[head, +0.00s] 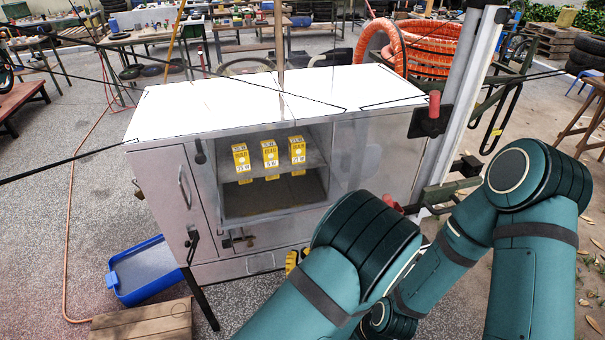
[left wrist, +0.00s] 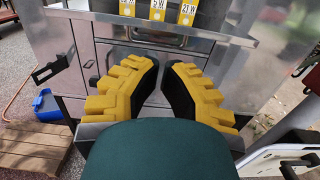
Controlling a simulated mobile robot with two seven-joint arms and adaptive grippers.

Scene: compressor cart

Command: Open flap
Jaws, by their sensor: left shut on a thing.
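The metal cart (head: 225,120) has a lower front panel with a bar handle (head: 262,264), which looks like the flap; it appears closed. In the left wrist view a bar handle (left wrist: 150,37) shows below the compartment ledge, just beyond the fingertips. My left gripper (head: 291,262) is mostly hidden behind my arm in the head view. In the left wrist view its yellow fingers (left wrist: 162,66) come close together in front of the panel. It is shut on what seems to be the handle; the contact is hard to see. My right gripper is not in view.
Several yellow boxes (head: 270,153) stand in the cart's open compartment (head: 250,206). A door with a handle (head: 184,187) is at the left. A blue bin (head: 143,268) and wooden pallet (head: 140,323) lie left of the cart. A coiled orange hose (head: 425,48) is behind.

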